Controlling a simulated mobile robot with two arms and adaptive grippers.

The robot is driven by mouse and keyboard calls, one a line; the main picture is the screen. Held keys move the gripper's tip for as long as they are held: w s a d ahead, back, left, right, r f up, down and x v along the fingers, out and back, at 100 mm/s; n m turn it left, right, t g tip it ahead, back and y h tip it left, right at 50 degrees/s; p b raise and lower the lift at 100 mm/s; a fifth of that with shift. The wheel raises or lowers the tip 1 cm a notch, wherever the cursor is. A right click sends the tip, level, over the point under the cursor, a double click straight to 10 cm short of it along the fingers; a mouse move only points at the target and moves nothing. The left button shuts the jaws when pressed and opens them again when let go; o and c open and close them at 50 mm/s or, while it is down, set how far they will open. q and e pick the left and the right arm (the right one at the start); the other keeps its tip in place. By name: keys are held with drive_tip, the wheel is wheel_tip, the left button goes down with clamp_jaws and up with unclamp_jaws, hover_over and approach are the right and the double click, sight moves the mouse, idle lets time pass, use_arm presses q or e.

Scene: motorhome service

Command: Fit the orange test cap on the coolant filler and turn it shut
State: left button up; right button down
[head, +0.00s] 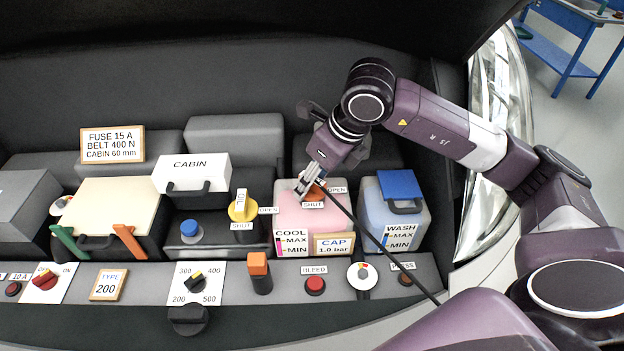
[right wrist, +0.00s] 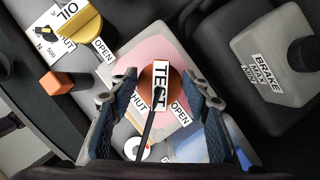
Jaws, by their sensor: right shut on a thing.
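The orange test cap (right wrist: 174,75) with its white TEST bar (right wrist: 160,82) sits at the top of the pink coolant tank (head: 293,218). My right gripper (head: 307,187) is shut on the cap; in the right wrist view its fingers (right wrist: 156,103) lie on either side of it. A thin black hose (head: 375,242) runs from the cap toward the lower right. OPEN (right wrist: 180,113) and SHUT (head: 313,205) labels lie beside the cap. The filler neck is hidden under the cap, so I cannot tell how it is seated. My left gripper is out of view.
A blue-lidded wash tank (head: 372,225) stands right of the coolant tank. The yellow oil cap (head: 243,207) is to its left.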

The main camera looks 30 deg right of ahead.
drive_tip(key=m+h, duration=0.1)
drive_tip(key=m, duration=0.2)
drive_tip(key=shift+a+b, duration=0.1)
drive_tip(key=shift+b, duration=0.25)
drive_tip(key=shift+m+h, duration=0.6)
drive_tip(key=shift+m, duration=0.9)
drive_tip(key=c, duration=1)
unclamp_jaws()
drive_tip(key=shift+s, duration=0.1)
drive_tip(key=v, duration=1.2)
drive_tip(key=shift+s+f, duration=0.1)
drive_tip(key=shift+s, duration=0.05)
